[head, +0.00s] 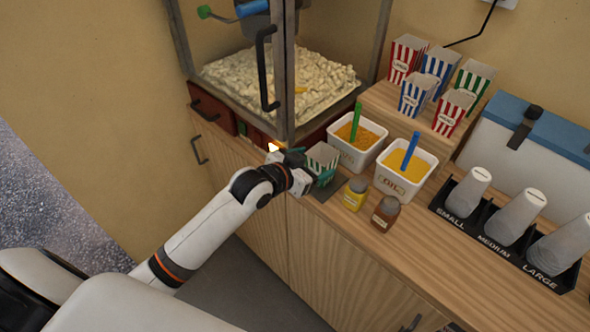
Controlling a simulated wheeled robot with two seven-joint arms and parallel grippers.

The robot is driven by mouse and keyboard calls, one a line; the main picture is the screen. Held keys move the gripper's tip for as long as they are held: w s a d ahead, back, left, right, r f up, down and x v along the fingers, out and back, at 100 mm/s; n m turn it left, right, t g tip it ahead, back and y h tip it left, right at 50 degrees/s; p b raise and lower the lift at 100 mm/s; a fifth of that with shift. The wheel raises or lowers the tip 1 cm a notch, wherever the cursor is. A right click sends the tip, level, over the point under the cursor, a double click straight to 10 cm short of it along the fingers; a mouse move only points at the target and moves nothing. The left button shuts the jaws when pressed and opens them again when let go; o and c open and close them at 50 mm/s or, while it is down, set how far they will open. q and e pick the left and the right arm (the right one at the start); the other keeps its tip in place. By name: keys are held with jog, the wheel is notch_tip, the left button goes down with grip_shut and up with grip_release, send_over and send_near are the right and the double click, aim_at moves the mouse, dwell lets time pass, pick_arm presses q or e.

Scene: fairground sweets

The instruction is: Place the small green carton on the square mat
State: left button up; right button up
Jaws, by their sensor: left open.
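A small green-and-white striped carton (322,157) stands upright at the counter's left front, over the dark square mat (327,191). Its lower part is partly hidden by my left gripper (318,176), so I cannot see all of its base. My left gripper is open, with its dark fingers right at the carton's lower side; whether they touch it cannot be told. Another green-striped carton (474,77) stands on the raised wooden shelf at the back. My right gripper is not in view.
White tubs (357,154) and (391,187) with spoons stand right of the mat. A yellow jar (355,194) and a brown jar (385,214) stand close by. The popcorn cabinet (284,80) rises behind.

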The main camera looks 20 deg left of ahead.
pick_arm(q)
jog(key=v, duration=0.7)
jog(key=shift+s+b, duration=0.2)
jog(key=shift+b, duration=0.2)
jog(key=shift+r, duration=0.1)
jog(key=s+f+n+g+y, duration=0.15)
jog(key=s+f+g, duration=0.4)
jog(key=s, duration=0.55)
jog(key=s+f+n+g+y, duration=0.1)
jog(key=s+f+g+y, duration=0.25)
jog(key=s+f, duration=0.6)
jog(key=s+f+g, duration=0.1)
jog(key=s+f, duration=0.1)
jog(key=f, duration=1)
jog(key=s+f+g, duration=0.1)
jog(key=s+f, duration=0.1)
jog(key=f, duration=1.1)
jog(key=s+a+f, duration=0.3)
jog(key=s+f, duration=1.2)
jog(key=s, duration=0.1)
jog(key=shift+f+g+h+b, duration=0.3)
jog(key=shift+f+g, duration=0.1)
